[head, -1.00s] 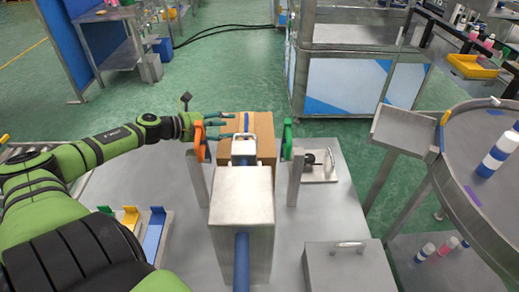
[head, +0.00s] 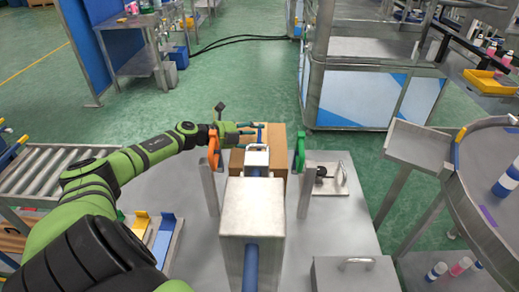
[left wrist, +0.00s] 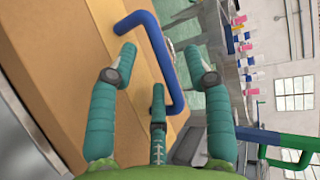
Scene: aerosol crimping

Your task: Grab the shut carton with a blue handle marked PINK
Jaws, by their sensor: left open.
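A tan carton (head: 280,143) stands behind the metal press, which hides part of it; its top looks shut. It also fills the left of the left wrist view (left wrist: 60,35). Its blue handle (left wrist: 160,62) stands out from the face, and it shows as a thin blue bar in the head view (head: 259,134). No PINK marking is readable. My left gripper (head: 252,128) is open at the carton's top. In the left wrist view its teal fingers (left wrist: 163,62) lie on either side of the handle, not closed on it. My right gripper is not in view.
The press (head: 252,205) stands close in front of the carton. An orange handle (head: 214,150) and a green handle (head: 300,150) top posts on either side. A metal plate with a clamp (head: 328,180) lies to the right. A lidded metal box (head: 355,275) is nearer.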

